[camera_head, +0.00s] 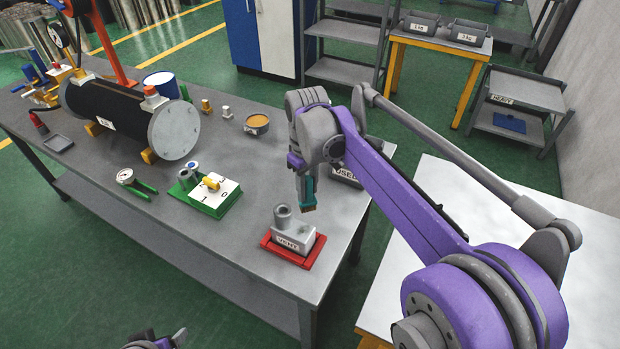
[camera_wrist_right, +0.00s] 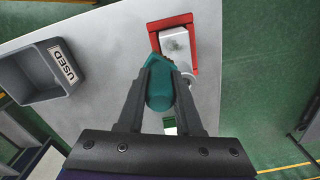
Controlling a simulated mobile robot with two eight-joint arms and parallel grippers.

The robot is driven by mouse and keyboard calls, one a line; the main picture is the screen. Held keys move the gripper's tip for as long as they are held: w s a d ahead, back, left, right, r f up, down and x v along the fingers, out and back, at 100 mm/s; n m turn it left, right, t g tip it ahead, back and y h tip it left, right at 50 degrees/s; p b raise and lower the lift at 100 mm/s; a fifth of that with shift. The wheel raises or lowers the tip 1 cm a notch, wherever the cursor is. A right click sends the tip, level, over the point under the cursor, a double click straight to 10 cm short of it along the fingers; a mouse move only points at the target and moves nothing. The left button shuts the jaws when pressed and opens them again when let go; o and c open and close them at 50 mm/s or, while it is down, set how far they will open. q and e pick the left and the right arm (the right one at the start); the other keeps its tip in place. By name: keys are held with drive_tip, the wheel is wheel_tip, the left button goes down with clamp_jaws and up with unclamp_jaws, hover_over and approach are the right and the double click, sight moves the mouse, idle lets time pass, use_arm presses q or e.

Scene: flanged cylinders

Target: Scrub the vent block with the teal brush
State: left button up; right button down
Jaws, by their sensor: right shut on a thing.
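The grey vent block (camera_head: 292,239), labelled VENT, sits in a red tray (camera_head: 268,243) near the front right of the grey table. It has a short round pipe on top and also shows in the right wrist view (camera_wrist_right: 174,42) with a dark smudge on its face. My right gripper (camera_head: 306,185) is shut on the teal brush (camera_head: 309,194), which points bristles down above and slightly right of the vent block, apart from it. The brush also shows between the fingers in the wrist view (camera_wrist_right: 160,92). Part of my left gripper (camera_head: 157,340) shows at the bottom edge; its fingertips are unclear.
A grey bin (camera_wrist_right: 38,80) labelled USED stands behind my right gripper. Bare tabletop lies left of the red tray.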

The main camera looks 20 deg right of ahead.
wheel_tip(320, 180, up, 2)
drive_tip(key=shift+r+p, duration=0.1)
drive_tip(key=shift+p, duration=0.2)
use_arm(q)
drive_tip(key=shift+w+d+r, duration=0.1)
drive_tip(key=shift+w+r, duration=0.1)
drive_tip(key=shift+r, duration=0.5)
